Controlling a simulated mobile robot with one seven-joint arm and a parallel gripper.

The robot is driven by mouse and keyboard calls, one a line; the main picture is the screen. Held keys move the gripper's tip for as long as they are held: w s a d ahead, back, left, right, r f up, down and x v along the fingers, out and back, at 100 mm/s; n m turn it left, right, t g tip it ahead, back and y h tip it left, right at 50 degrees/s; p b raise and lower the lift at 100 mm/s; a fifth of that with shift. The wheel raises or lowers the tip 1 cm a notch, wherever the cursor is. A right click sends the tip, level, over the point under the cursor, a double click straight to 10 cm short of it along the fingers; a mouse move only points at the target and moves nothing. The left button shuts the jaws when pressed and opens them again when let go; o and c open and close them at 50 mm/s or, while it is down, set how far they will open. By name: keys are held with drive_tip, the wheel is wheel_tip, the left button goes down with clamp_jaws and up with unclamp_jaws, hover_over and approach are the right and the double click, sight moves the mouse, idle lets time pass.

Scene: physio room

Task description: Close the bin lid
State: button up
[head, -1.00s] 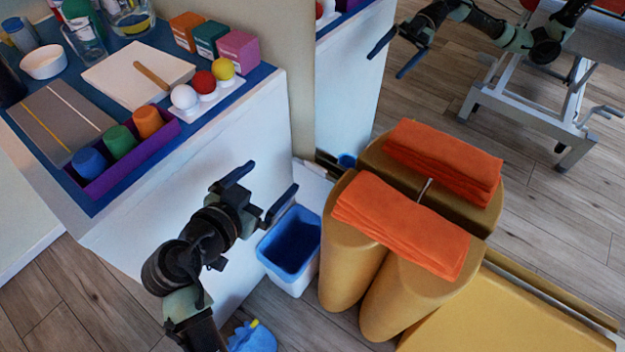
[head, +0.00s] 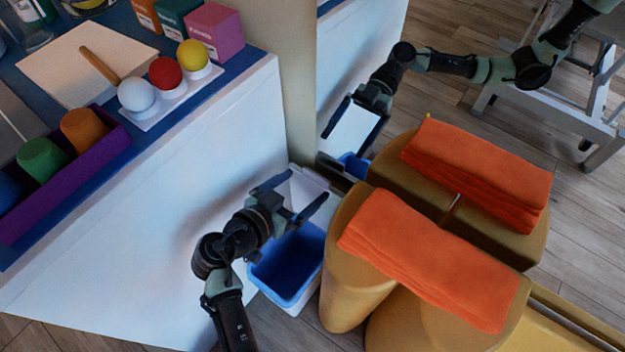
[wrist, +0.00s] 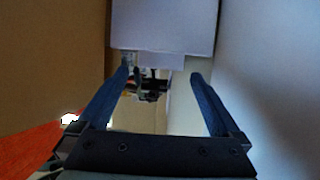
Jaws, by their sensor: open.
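The bin (head: 286,299) is a white box with a blue liner, standing on the floor between the white cabinet and the tan padded rolls. Its pale lid (head: 302,190) stands raised at the back of the bin, so the bin is open. My gripper (head: 313,185) is open and empty above the bin's back part, with its fingers in front of the lid. In the wrist view, a pale flat panel, likely the lid, (wrist: 165,25) fills the top, beyond the open fingertips (wrist: 162,72). I cannot tell whether the fingers touch it.
A mirror behind the bin reflects my arm and the rolls. The tan rolls (head: 350,290) carry folded orange towels (head: 430,255) close on the right. The white cabinet (head: 150,260) with a blue top, balls and a purple tray (head: 75,180) stands close on the left.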

sight(316, 177)
drive_tip(key=shift+b+x, duration=0.5)
drive_tip(key=shift+x, duration=1.8)
drive_tip(key=shift+c, duration=0.2)
clamp_jaws()
